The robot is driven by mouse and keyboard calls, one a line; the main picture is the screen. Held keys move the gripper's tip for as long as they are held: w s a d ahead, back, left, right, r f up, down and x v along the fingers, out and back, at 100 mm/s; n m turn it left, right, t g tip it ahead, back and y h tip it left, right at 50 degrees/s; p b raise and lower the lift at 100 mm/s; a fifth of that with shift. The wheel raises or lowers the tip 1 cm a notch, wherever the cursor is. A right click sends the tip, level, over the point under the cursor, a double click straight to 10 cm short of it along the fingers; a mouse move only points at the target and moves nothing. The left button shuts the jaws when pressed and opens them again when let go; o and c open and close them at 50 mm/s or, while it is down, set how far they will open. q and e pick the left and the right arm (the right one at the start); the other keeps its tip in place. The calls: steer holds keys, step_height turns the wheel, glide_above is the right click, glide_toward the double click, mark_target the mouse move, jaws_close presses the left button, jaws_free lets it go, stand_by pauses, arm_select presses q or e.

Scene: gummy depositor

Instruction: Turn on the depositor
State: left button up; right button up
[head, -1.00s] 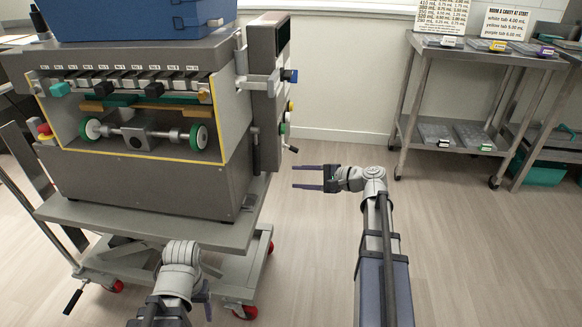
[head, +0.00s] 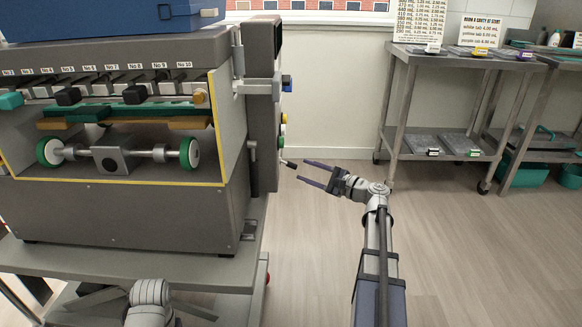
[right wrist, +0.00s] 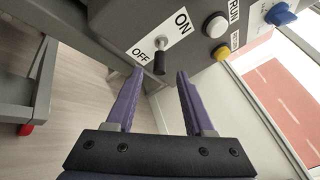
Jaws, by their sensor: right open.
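The depositor (head: 130,215) is a large grey machine on a cart at the left of the head view. Its power switch (head: 289,163) is a small black-tipped lever on the right-hand side panel. In the right wrist view the switch (right wrist: 160,62) stands between an ON label at upper right and an OFF label at lower left; its exact setting is hard to tell. My right gripper (head: 301,172) is open and empty, its purple fingertips just short of the lever. In the wrist view the right gripper's fingertips (right wrist: 160,74) lie on either side of the lever's tip.
A white button (right wrist: 215,25), a yellow button (right wrist: 221,53) and a blue knob (right wrist: 281,14) sit beside the switch. A steel shelf cart (head: 440,140) with trays stands at the back right. The floor (head: 480,250) at right is clear.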

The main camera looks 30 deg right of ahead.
mark_target(293, 166)
steer(key=x, duration=0.6)
steer(key=shift+s, duration=0.1)
jaws_close()
stand_by(0.3)
